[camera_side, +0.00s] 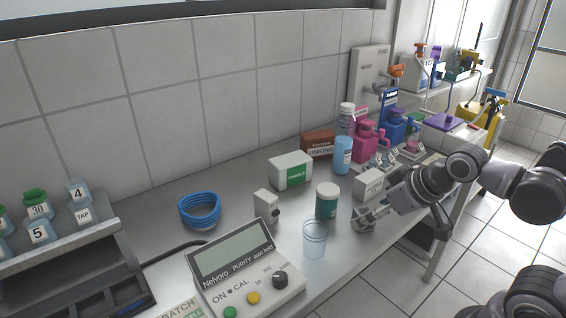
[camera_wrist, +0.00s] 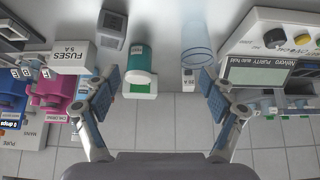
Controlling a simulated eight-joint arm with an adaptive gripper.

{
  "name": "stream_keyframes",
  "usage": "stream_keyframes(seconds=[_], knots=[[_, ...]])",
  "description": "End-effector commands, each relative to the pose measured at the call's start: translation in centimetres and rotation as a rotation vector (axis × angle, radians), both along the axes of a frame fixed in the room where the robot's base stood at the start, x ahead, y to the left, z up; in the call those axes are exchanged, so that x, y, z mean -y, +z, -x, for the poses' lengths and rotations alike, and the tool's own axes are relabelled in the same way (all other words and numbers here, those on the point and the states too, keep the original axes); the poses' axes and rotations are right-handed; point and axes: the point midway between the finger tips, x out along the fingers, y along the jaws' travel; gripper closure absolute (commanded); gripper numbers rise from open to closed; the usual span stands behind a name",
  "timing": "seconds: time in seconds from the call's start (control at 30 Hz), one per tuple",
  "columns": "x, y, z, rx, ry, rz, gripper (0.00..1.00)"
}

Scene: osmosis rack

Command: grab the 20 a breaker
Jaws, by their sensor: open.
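The 20 A breaker (camera_side: 267,206) is a small white block standing upright on the bench, behind and left of the clear cup in the side view. In the wrist view its face with a "20 A" label (camera_wrist: 188,83) shows just below the cup, between the fingertips and closer to the right one. My gripper (camera_side: 372,216) is open and empty near the bench's front edge, to the right of the breaker and apart from it. In the wrist view both fingers of the gripper (camera_wrist: 159,88) are spread wide.
The clear cup (camera_side: 315,238) and green bottle (camera_side: 327,200) stand between my gripper and the breaker. The purity meter (camera_side: 247,272) is left of the cup. A fuses box (camera_side: 369,184) is beside my gripper. A grey block (camera_wrist: 112,30) stands near the bottle.

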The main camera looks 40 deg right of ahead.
Motion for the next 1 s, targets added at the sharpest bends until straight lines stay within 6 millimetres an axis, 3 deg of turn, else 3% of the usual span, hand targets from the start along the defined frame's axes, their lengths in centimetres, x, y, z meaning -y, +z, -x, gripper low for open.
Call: stream_keyframes(seconds=[0.23,0.37,0.7,1.0], knots=[[-0.1,0.3,-0.3,-0.008,-0.01,-0.007,0.17],[-0.4,1.6,-1.6,-0.044,-0.066,-0.039,0.17],[-2.2,5.9,-8.5,-0.195,-0.378,-0.141,0.17],[-5.0,7.1,-15.2,-0.275,-0.7,-0.177,0.17]])
